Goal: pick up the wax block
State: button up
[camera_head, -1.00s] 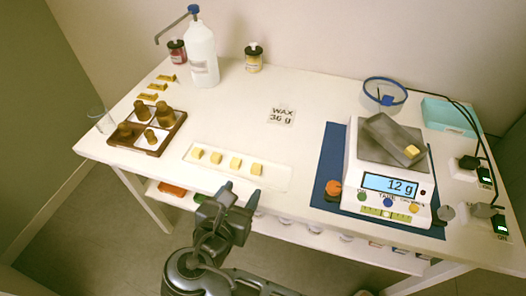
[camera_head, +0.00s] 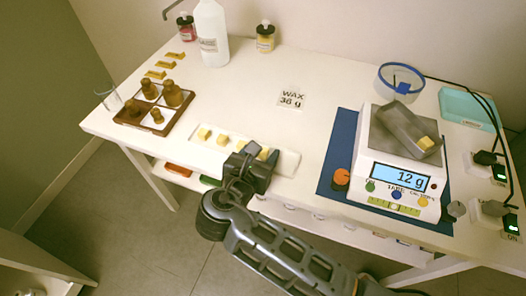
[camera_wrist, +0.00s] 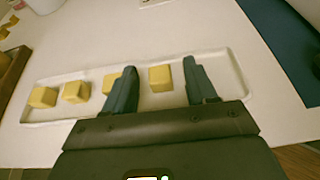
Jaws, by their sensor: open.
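Several yellow wax blocks (camera_head: 204,133) sit in a row on a shallow white tray (camera_head: 288,163) near the table's front edge. My gripper (camera_head: 257,153) is open and empty over the tray's right part. In the wrist view, one wax block (camera_wrist: 161,78) appears between the two fingers of my gripper (camera_wrist: 157,78), apart from both in the picture. The left finger partly hides another block (camera_wrist: 112,82). The scale (camera_head: 395,181) reads 12 g and bears a tilted grey pan (camera_head: 403,122) with one wax block (camera_head: 426,142). A card (camera_head: 291,97) reads "WAX 36 g".
A blue-rimmed container (camera_head: 398,85), teal tray (camera_head: 466,108) and cables are at the right. The table's middle is mostly clear.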

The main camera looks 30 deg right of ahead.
jog(key=shift+c, duration=0.3)
grip_shut()
dwell(0.3)
